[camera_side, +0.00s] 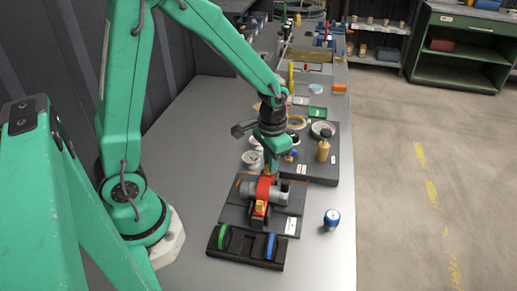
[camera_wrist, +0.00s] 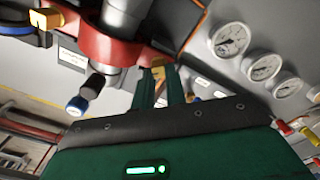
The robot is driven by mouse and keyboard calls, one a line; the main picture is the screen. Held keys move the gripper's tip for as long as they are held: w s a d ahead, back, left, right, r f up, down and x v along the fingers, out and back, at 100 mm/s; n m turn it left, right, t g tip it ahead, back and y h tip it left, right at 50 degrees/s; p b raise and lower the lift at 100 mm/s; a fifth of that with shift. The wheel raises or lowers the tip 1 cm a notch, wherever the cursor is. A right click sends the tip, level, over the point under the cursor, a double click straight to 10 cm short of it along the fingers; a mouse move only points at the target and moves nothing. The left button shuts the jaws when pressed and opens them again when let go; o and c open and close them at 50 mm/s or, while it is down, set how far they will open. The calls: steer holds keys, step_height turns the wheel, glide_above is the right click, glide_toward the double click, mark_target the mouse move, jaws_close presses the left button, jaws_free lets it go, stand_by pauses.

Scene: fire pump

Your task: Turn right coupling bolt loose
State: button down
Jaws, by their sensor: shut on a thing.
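The red coupling (camera_side: 263,188) sits on a grey pump body (camera_side: 279,194) on a dark base plate on the bench. It also shows in the wrist view (camera_wrist: 100,45). One brass bolt (camera_wrist: 46,19) is at the coupling's left end in the wrist view. The right coupling bolt (camera_wrist: 158,66), also brass, is at its right end, between the tips of my gripper (camera_wrist: 160,80). My gripper is shut on this bolt, with its fingers partly hiding it. In the side view my gripper (camera_side: 269,168) comes down from above onto the coupling's far end.
A black holder (camera_side: 245,252) with a green ring and a blue ring lies in front of the pump. A blue-capped cylinder (camera_side: 332,219) stands to the right near the bench edge. Several gauges (camera_wrist: 230,39) are close by at right in the wrist view.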

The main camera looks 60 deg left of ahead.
steer(key=n, duration=0.4)
steer(key=shift+a+n, duration=0.15)
steer(key=shift+n, duration=0.15)
steer(key=n, duration=0.5)
steer(key=shift+s+a, duration=0.1)
steer(key=c, duration=1.7)
jaws_free()
steer(key=shift+r, duration=0.1)
steer(key=shift+r, duration=3.85)
